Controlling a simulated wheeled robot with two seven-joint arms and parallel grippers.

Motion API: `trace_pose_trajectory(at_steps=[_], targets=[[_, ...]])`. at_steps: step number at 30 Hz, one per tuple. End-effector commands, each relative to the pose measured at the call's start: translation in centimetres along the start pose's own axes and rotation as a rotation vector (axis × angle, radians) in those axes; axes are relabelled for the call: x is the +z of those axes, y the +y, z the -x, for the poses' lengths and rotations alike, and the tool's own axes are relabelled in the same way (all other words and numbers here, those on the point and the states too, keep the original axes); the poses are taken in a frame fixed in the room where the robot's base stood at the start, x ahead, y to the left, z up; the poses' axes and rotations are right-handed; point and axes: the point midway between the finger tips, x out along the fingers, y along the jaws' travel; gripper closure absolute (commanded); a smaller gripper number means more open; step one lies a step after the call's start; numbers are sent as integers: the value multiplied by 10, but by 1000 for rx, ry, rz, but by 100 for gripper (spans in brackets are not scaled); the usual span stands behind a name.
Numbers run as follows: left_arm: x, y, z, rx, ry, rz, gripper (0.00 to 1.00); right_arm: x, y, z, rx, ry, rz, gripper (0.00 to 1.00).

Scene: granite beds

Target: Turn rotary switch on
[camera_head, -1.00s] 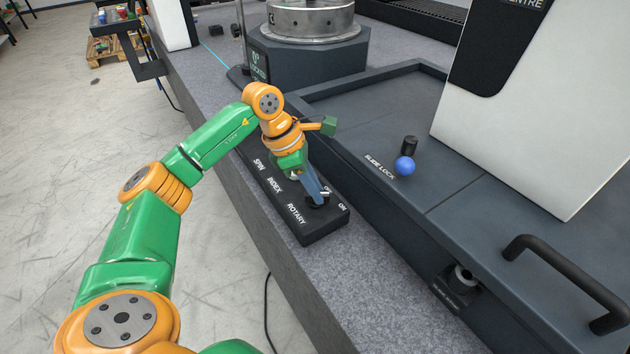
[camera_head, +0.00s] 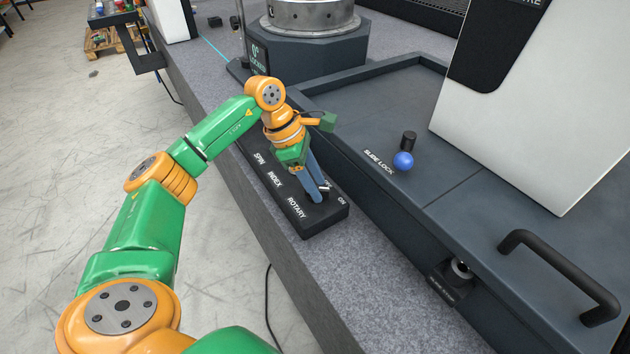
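The black control box (camera_head: 318,226) lies on the granite edge, with white labels SPIN, INDEX, ROTARY and ON. The rotary switch is at the box's near end, by ROTARY and ON; its knob is mostly hidden by my fingers. My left gripper (camera_head: 320,193) points down at this switch. Its two blue-grey fingers show side by side with a narrow gap, their tips low at the knob. I cannot tell whether they press on it. My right gripper is not in view.
A blue ball knob (camera_head: 403,161) marked SLIDE LOCK stands on the dark tray to the right. A black handle (camera_head: 562,272) is at lower right. A round metal table (camera_head: 308,17) with a small display (camera_head: 258,60) stands behind. Bare granite (camera_head: 345,275) lies in front of the box.

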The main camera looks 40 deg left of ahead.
Motion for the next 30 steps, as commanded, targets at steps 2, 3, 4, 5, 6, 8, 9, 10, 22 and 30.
trace_pose_trajectory(at_steps=[2, 3, 4, 5, 6, 8, 9, 10, 22, 30], targets=[[0, 0, 0, -1, 0, 0, 50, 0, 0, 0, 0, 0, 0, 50], [0, 0, 0, -1, 1, 1, 50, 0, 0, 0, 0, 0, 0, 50], [0, 0, 0, -1, 1, 1, 50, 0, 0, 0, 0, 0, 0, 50], [0, 0, 0, -1, 1, 1, 50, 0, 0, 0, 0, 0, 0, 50], [0, 0, 0, -1, 1, 1, 50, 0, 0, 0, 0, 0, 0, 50], [0, 0, 0, -1, 1, 1, 50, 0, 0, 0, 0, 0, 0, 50], [0, 0, 3, 0, 1, 1, 50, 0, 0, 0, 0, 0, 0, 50], [0, 0, 7, 0, 1, 1, 50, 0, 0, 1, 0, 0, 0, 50], [0, 0, 71, -1, 0, 2, 50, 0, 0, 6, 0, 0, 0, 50], [0, 0, 71, -1, 1, 1, 50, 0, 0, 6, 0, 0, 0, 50]])
